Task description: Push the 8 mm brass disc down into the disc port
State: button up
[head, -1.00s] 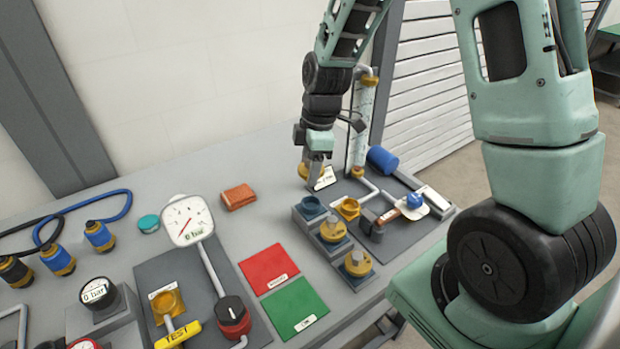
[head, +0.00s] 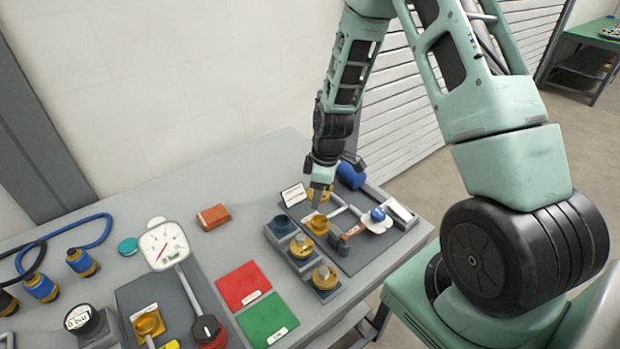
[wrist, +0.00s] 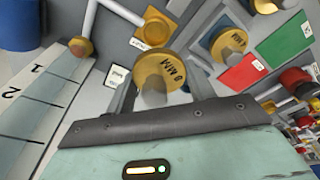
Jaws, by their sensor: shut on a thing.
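My gripper (head: 316,204) is shut on the brass disc (wrist: 163,73), which is marked 8 MM. In the wrist view its knob sits between the two fingers and its marked face shows. In the head view the fingers partly cover the disc (head: 324,189). The disc port (head: 318,222) is a yellow fitting joined to a pale pipe. In the wrist view the port (wrist: 156,28) shows beyond the disc, in front of my fingers and uncovered. The disc looks apart from the port and off to one side of it. I cannot tell its exact height.
A rack beside the port holds two other brass discs (head: 302,247) (head: 325,277) and an empty blue seat (head: 281,226). A blue cylinder (head: 350,175) lies behind. The red mat (head: 243,285) and green mat (head: 266,320) lie flat at the left.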

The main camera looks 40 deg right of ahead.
jog(key=shift+s+d+f, duration=0.15)
jog(key=shift+d+f, duration=0.1)
jog(key=shift+f, duration=0.1)
jog(key=b, duration=0.4)
send_over(319, 215)
jog(key=s+a, duration=0.1)
jog(key=s, duration=0.1)
jog(key=shift+w+a+f, duration=0.1)
jog(key=shift+w+f, duration=0.05)
jog(key=shift+f, duration=1.15)
jog(key=shift+w+a+f, duration=0.1)
jog(key=shift+f, duration=1.15)
jog(key=shift+f+b, duration=1.45)
jog(key=shift+f, duration=0.3)
jog(key=o, duration=1.2)
jog(key=shift+c, duration=0.2)
jog(key=shift+d+r, duration=0.1)
jog(key=r, duration=0.5)
jog(key=s+d+r+b, duration=0.1)
jog(key=r, duration=0.5)
jog(key=r+b, duration=0.1)
jog(key=r, duration=0.5)
jog(key=shift+s+d, duration=0.4)
